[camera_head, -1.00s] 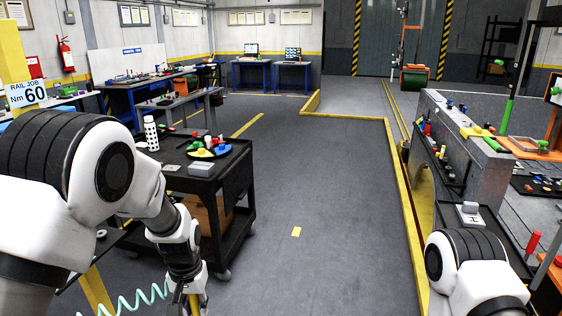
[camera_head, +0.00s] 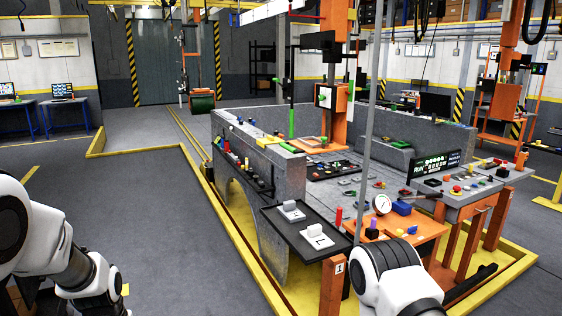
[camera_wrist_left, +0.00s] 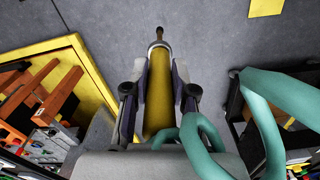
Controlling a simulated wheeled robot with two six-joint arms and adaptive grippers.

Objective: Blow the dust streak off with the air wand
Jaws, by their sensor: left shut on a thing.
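In the left wrist view, my left gripper (camera_wrist_left: 160,92) is shut on the yellow air wand (camera_wrist_left: 158,75). The wand's dark, narrow nozzle points away from the gripper over grey floor. A coiled teal hose (camera_wrist_left: 262,115) loops beside the wand on the right. In the head view the left arm shows at the lower left, but its gripper is out of frame. The right arm shows at the lower right, its gripper out of frame. The large grey machine bed (camera_head: 262,160) stands right of centre. I cannot make out a dust streak on it.
A yellow border (camera_head: 225,220) runs on the floor around the machine. A black tray (camera_head: 305,248) with two light blocks sticks out at its near end. An orange bench (camera_head: 405,228) with a gauge (camera_head: 381,203) stands beside it. Open grey floor lies to the left.

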